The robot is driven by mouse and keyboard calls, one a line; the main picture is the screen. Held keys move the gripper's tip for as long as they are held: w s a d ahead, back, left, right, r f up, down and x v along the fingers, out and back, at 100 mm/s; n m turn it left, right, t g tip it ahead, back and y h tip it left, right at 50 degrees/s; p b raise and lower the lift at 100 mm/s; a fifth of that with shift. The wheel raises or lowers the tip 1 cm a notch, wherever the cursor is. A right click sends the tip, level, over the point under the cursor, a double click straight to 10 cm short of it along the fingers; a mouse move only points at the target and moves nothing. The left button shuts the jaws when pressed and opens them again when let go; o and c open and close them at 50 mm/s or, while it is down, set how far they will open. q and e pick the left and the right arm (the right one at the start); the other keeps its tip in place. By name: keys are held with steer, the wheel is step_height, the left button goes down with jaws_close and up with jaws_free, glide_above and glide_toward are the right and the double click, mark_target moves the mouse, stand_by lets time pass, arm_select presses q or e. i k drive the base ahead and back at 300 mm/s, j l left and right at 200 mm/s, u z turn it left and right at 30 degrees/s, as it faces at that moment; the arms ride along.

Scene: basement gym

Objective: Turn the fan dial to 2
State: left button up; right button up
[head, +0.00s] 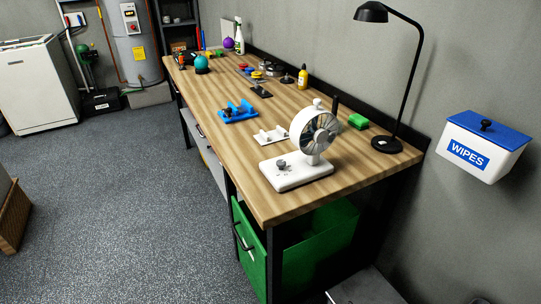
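A white desk fan (312,131) stands near the front end of the wooden workbench. Its round grille faces left and its white base (305,176) rests flat on the bench. A grey dial (281,165) sits on top of the base, at its left end. The dial is too small here to read its marks or setting. Neither of my grippers is in view.
A wipes box (484,148) hangs on the wall. Floor left of the bench is clear.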

mark_target(281, 163)
steer(key=i+j, duration=0.15)
steer(key=j, duration=0.15)
steer(key=i+j+z, duration=0.15)
steer(key=j, duration=0.2)
steer(key=i+j, duration=0.2)
steer(key=j, duration=0.15)
steer(key=i+j+z, duration=0.1)
steer(key=j, duration=0.25)
steer(key=i+j, duration=0.15)
steer(key=j, duration=0.2)
steer(key=i+l+z, duration=0.05)
